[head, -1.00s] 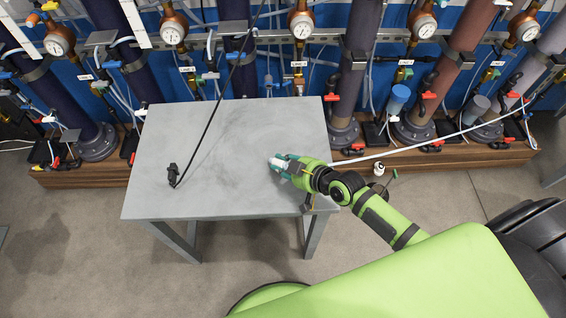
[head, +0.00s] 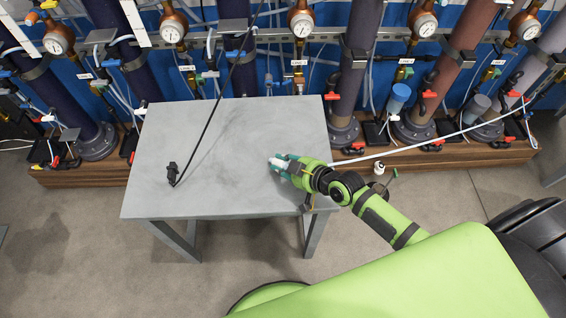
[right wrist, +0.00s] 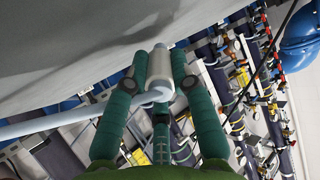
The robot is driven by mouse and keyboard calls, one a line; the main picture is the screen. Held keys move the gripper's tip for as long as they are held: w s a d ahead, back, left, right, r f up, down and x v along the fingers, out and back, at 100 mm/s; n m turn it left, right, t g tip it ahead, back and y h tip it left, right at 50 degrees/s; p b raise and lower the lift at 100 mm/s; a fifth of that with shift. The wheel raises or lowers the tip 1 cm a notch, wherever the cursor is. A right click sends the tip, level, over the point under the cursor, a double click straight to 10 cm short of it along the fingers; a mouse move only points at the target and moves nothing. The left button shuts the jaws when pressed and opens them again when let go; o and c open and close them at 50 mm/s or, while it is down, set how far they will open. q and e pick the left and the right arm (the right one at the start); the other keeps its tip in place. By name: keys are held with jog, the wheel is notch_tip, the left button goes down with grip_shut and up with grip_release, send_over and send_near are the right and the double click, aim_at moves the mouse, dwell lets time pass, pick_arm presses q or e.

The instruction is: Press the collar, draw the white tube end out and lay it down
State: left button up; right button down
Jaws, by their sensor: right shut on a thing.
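My right gripper (head: 279,162) is low over the right part of the grey table (head: 225,195). It is shut on the white tube end, a short white cylinder (right wrist: 160,74) that sits between the green fingers in the right wrist view. The white tube (head: 430,143) runs from behind the gripper across the table's right edge towards the pipe columns at the right; it also crosses the left side of the right wrist view (right wrist: 60,121). I cannot tell whether the tube end touches the table. I cannot make out the collar. My left gripper is out of view.
A black fitting (head: 173,170) on a thin black line stands on the table's left side. Pipe columns with gauges (head: 302,28) and red-handled valves line the wall on a wooden plinth (head: 480,153). The table's middle is clear.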

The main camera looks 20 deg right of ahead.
jog(key=c, duration=1)
grip_release()
jog(key=shift+s, duration=0.1)
jog(key=shift+s+d, duration=0.15)
jog(key=v, duration=1.1)
jog(key=shift+s+r, duration=0.2)
